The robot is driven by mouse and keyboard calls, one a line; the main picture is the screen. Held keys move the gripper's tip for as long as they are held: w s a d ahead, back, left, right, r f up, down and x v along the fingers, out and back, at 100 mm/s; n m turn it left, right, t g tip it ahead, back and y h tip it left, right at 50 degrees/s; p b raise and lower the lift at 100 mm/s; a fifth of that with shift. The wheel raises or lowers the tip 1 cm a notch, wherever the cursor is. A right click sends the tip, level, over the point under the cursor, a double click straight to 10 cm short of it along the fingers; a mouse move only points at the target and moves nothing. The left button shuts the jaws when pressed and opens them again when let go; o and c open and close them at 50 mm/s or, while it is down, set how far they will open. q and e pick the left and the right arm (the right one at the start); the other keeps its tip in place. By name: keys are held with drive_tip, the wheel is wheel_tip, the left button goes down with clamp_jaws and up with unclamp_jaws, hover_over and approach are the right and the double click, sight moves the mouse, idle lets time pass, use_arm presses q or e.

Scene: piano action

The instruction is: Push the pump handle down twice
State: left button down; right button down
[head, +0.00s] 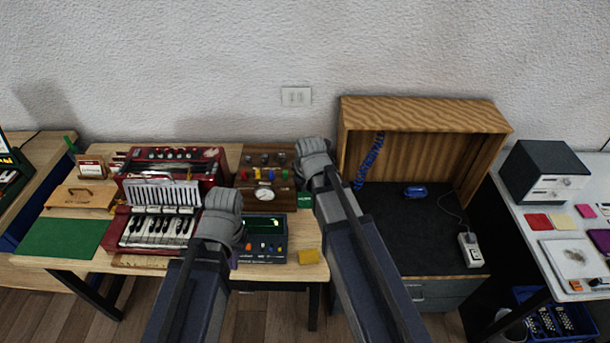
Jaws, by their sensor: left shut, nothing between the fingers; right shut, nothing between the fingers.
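A light wooden board with a dark curved handle (76,193) lies at the left of the wooden table; it may be the pump handle, but I cannot tell for sure. Right of it stands a red keyboard instrument (124,226) with black and white keys and an opened upper part. My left gripper (224,197) is shut and empty, just right of the keys, and covers part of the space beside a dark control box (264,255). My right gripper (312,148) is shut and empty, beside a wooden panel with knobs and a dial (264,205).
An open wooden cabinet (425,113) stands on a dark bench (400,230) to the right. A white table (528,220) holds a black and white box (545,170).

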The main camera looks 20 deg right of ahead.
drive_tip(key=shift+s+r, duration=0.1)
drive_tip(key=shift+s, duration=0.05)
idle(0.4)
wheel_tip(320, 180, up, 6)
drive_tip(key=w+p, duration=0.2)
drive_tip(key=p, duration=0.4)
drive_tip(key=shift+w+d, duration=0.3)
drive_tip(key=shift+d, duration=0.05)
drive_tip(key=shift+r, duration=0.15)
drive_tip(key=r+p, duration=0.1)
drive_tip(key=w+r+p, duration=0.1)
drive_tip(key=r+p, duration=0.1)
drive_tip(key=w+r+p, duration=0.1)
drive_tip(key=p, duration=0.1)
drive_tip(key=shift+d+r, duration=0.25)
idle(0.9)
